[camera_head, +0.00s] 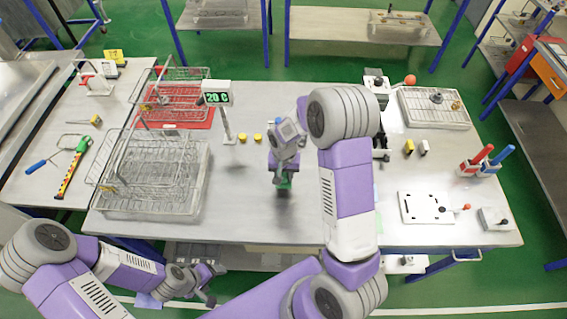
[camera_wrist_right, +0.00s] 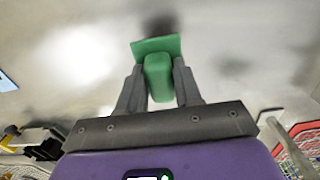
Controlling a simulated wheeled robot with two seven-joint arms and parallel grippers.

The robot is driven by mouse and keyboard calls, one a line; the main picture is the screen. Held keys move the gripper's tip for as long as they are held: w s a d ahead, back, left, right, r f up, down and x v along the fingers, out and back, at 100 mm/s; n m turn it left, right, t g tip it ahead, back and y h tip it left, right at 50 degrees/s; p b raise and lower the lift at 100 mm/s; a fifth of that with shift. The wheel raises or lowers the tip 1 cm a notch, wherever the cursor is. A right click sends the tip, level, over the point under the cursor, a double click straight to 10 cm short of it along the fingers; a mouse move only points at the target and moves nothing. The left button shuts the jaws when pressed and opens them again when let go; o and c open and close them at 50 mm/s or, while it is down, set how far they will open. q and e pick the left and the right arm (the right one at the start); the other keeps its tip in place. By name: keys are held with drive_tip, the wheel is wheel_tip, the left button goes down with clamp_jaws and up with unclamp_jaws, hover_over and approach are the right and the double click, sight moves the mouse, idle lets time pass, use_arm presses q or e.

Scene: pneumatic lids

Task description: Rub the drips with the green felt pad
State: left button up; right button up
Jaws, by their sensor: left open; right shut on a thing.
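The green felt pad (camera_head: 285,184) is over the middle of the table, held by my right gripper (camera_head: 283,174). In the right wrist view, the fingers (camera_wrist_right: 159,88) are shut on the block-shaped green grip of the pad (camera_wrist_right: 157,46), with its flat face pointing away from me. The pad seems to hang above the steel top. My left gripper (camera_head: 207,284) is open and empty, low in front of the table's front edge.
Wire baskets (camera_head: 150,165) stand on the left of the table (camera_head: 240,210), near a red tray (camera_head: 185,120) and a post with a green display (camera_head: 217,98). A white plate (camera_head: 425,207) and red and blue-handled tools (camera_head: 480,160) are right. The table's middle is mostly clear.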

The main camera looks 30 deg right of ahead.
drive_tip(key=shift+r+p, duration=1.6)
drive_tip(key=shift+r, duration=0.95)
